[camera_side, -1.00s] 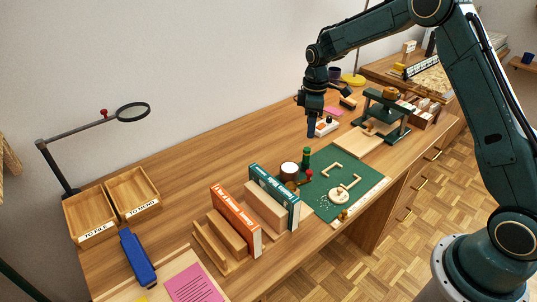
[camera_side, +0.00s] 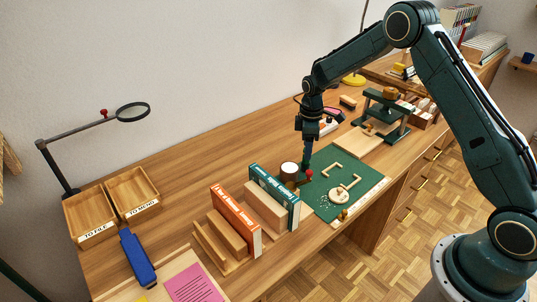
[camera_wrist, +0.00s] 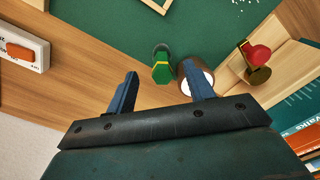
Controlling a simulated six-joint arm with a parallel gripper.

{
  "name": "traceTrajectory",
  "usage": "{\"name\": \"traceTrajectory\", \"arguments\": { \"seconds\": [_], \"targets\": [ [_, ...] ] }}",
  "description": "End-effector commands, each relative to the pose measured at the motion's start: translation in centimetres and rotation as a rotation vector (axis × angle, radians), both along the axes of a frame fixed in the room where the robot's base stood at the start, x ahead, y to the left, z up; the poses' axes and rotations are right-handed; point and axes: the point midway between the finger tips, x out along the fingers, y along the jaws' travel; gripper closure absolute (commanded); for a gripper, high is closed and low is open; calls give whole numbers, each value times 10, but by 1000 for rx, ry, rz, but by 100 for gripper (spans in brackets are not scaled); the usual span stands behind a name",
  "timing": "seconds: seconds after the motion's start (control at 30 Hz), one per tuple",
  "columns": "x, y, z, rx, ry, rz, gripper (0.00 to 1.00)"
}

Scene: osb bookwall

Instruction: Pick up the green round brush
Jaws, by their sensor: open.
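The green round brush (camera_wrist: 162,70) stands on the desk in the wrist view, seen from above, with a yellow mark on it. It lies just beyond and between the two blue fingertips of my gripper (camera_wrist: 165,88). The fingers are apart and nothing is between them. In the side view my gripper (camera_side: 306,146) points down above the brush, which is mostly hidden behind it; a little green (camera_side: 306,163) shows below the fingers.
A brown cup with a white top (camera_wrist: 196,78) stands close beside the brush. A red-knobbed brass item (camera_wrist: 256,60) is to its right. A green mat (camera_side: 372,180) lies beside them. Two upright books, orange (camera_side: 236,222) and teal (camera_side: 275,192), stand at the front left.

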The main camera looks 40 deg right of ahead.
Motion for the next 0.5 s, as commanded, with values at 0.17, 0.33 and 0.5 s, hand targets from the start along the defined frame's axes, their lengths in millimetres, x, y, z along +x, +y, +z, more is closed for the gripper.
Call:
{"name": "traceTrajectory", "arguments": {
  "seconds": [0.17,0.33,0.5],
  "targets": [
    [0,0,-14,0,0,0,47],
    [0,0,-16,0,-1,0,47],
    [-1,0,-20,1,1,0,47]
  ]
}}
